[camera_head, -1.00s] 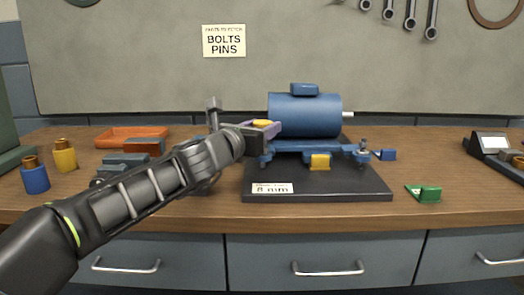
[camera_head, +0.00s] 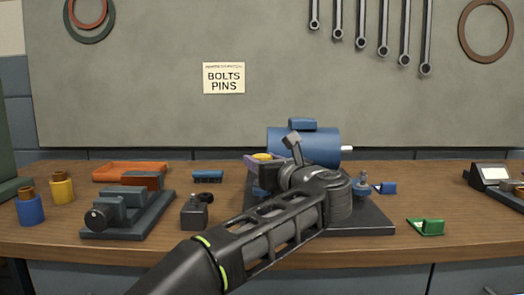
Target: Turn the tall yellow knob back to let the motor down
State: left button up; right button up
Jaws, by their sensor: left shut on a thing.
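The tall yellow knob (camera_head: 262,156) shows as a small yellow top at the left end of the blue motor (camera_head: 303,146). My left gripper (camera_head: 264,162) is shut on it, with the purplish fingers beside the yellow top. My wrist and forearm come from the front, right of the knob, and hide its lower part and much of the motor's mount. The motor lies level above the dark base plate (camera_head: 372,224); its gap to the mount is hidden. My right gripper is not in view.
A grey vise-like fixture (camera_head: 128,217) and a small dark block (camera_head: 194,212) stand left of the plate. Blue (camera_head: 31,210) and yellow (camera_head: 62,188) cylinders and an orange tray (camera_head: 125,171) are farther left. A green piece (camera_head: 427,227) lies right, with bare bench around it.

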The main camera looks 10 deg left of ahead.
pick_arm(q)
jog(key=shift+w+f+n+g+y+p, duration=0.1)
jog(key=shift+f+n+g+y+p, duration=0.05)
jog(key=shift+n+g+y+p, duration=0.5)
jog(key=shift+f+n+g+y+p, duration=0.1)
jog(key=shift+n+g+y+p, duration=0.5)
jog(key=shift+g+y, duration=0.15)
jog(key=shift+n+g+y+p, duration=0.25)
jog(key=shift+g+y+p, duration=0.05)
jog(key=shift+g, duration=0.1)
jog(key=shift+r, duration=0.1)
jog(key=o, duration=1.4)
jog(key=shift+r, duration=0.1)
jog(key=p+v, duration=0.1)
jog(key=v, duration=0.7)
